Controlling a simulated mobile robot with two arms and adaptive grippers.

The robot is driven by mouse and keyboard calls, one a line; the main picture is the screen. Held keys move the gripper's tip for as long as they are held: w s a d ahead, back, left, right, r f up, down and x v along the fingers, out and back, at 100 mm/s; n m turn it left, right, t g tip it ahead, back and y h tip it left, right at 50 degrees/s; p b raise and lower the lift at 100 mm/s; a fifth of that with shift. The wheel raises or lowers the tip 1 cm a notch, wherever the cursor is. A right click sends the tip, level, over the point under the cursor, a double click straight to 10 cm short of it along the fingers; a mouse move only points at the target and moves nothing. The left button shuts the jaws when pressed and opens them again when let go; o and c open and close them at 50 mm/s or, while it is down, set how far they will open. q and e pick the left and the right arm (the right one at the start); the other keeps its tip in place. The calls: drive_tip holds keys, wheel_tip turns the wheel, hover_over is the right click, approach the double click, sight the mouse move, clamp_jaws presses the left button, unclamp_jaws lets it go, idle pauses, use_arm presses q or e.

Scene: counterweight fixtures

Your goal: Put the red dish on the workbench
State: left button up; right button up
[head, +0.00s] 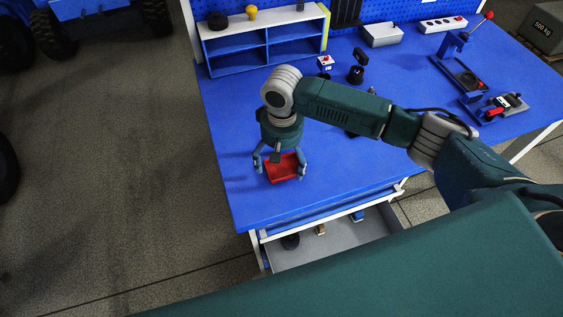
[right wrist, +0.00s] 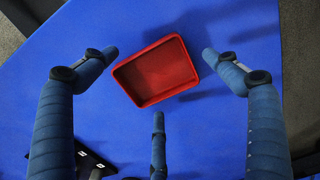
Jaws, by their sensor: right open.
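The red dish (head: 283,169) is a shallow rectangular tray on the blue workbench (head: 243,200), near its front left corner. In the right wrist view the dish (right wrist: 157,72) looks empty and slightly turned. My right gripper (head: 281,172) points down over the dish. Its fingers (right wrist: 160,85) are spread around the dish, apart from it, with nothing held. In the right wrist view, bare blue workbench (right wrist: 217,125) shows around the dish. Whether the dish lies flat on the surface is hard to tell exactly. My left gripper is not in view.
An open drawer (head: 335,242) below the bench front holds small items. A blue shelf unit (head: 235,49) stands at the back left. A toggle-clamp fixture (head: 470,80) and a power strip (head: 443,24) are at the right. The bench left of the dish is clear.

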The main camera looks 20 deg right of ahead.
sight(281, 169)
wheel_tip(281, 169, up, 11)
drive_tip(key=b, duration=0.1)
drive_tip(key=shift+r, duration=0.2)
idle(0.5)
